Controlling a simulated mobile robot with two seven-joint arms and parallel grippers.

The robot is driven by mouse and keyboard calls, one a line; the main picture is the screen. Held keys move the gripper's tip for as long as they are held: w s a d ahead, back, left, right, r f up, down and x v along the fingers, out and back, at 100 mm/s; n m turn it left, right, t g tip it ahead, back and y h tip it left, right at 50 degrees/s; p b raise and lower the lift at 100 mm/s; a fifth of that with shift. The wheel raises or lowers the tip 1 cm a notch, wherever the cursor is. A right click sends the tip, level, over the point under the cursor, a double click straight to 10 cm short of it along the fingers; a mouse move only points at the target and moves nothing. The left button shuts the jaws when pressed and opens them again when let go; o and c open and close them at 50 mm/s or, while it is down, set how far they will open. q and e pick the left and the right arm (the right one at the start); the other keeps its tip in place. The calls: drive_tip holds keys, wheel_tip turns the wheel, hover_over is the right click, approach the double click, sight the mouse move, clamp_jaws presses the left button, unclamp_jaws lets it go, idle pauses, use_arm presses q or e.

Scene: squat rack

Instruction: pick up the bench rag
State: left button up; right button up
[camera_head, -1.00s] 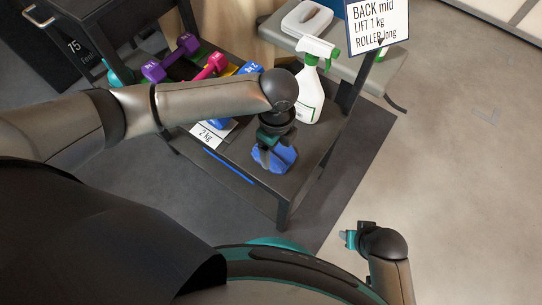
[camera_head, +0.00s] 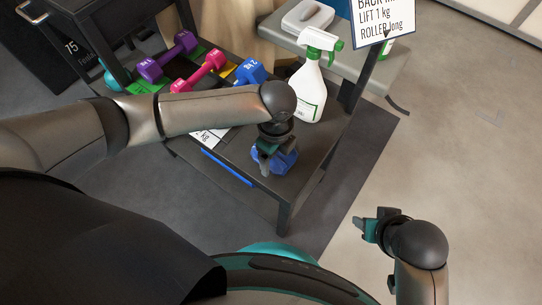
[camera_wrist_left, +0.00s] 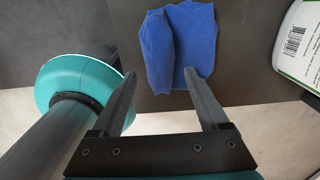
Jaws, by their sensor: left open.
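The bench rag is a blue folded cloth (camera_head: 286,161) on the dark rack shelf, near its front corner. It also shows in the left wrist view as a blue cloth (camera_wrist_left: 180,45) with a raised fold, just beyond the fingertips. My left gripper (camera_head: 264,161) hangs over the rag and hides part of it in the head view. The right fingertip is close to the rag's near edge; contact is unclear. My right gripper (camera_head: 364,231) is low at the right, away from the shelf.
A white spray bottle (camera_head: 308,92) stands on the shelf behind the rag. Purple (camera_head: 167,60), pink (camera_head: 199,72) and blue (camera_head: 246,75) dumbbells lie at the back left. A sign (camera_head: 383,22) stands at upper right. The floor right of the rack is clear.

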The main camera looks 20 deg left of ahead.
use_arm(q)
drive_tip(key=shift+f, duration=0.15)
clamp_jaws()
idle(0.6)
